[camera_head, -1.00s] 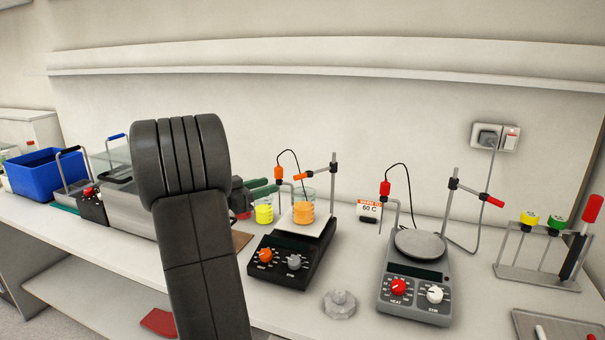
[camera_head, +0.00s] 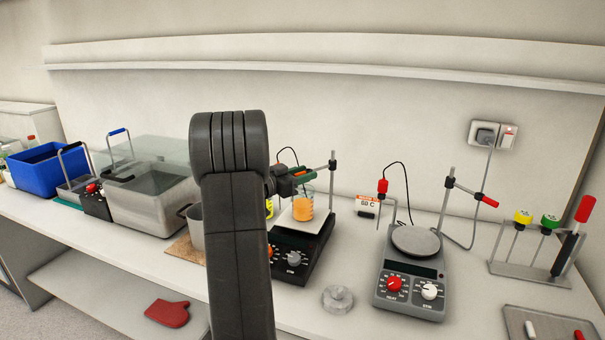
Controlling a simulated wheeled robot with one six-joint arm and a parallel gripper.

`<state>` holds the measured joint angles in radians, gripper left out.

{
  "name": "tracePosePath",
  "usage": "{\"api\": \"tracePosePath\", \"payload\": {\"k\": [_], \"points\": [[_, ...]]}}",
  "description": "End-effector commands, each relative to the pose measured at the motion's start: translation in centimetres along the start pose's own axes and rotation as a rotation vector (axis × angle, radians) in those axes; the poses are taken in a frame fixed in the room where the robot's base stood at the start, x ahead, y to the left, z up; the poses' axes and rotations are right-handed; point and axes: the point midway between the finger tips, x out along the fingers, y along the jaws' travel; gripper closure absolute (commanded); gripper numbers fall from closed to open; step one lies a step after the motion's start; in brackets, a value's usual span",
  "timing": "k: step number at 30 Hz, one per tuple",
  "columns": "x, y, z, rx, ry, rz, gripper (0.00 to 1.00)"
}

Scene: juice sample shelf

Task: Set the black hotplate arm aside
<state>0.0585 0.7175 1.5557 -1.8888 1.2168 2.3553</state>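The black hotplate (camera_head: 291,262) stands mid-bench, partly hidden by my arm. A beaker of orange liquid (camera_head: 303,209) stands on its white top plate (camera_head: 316,229). Its upright rod (camera_head: 333,180) rises behind, with a dark clamp (camera_head: 333,167) near the top. The side arm runs left from this clamp toward my gripper; its orange end is mostly hidden. My gripper (camera_head: 304,178), with green on its fingers, is at the height of this arm, above and left of the beaker in the picture. Whether the fingers grip anything is too small to tell.
A grey hotplate (camera_head: 411,273) with its own stand and red-tipped arm is on the right. A clear faceted knob-like piece (camera_head: 337,299) lies between the hotplates. A steel pot (camera_head: 195,228) and water bath (camera_head: 150,208) stand left. A sample rack (camera_head: 530,270) is far right.

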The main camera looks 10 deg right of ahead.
Motion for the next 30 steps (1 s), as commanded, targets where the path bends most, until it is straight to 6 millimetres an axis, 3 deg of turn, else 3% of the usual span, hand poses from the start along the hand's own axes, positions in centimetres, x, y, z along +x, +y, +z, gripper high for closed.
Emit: {"api": "tracePosePath", "payload": {"k": [3,8,30], "points": [[-0.02,0.00,0.00,0.000,0.000,0.000,0.68],[-0.04,0.00,-0.01,0.000,0.000,0.000,0.99],[0.26,0.17,0.34,0.004,-0.010,-0.028,1.00]]}}
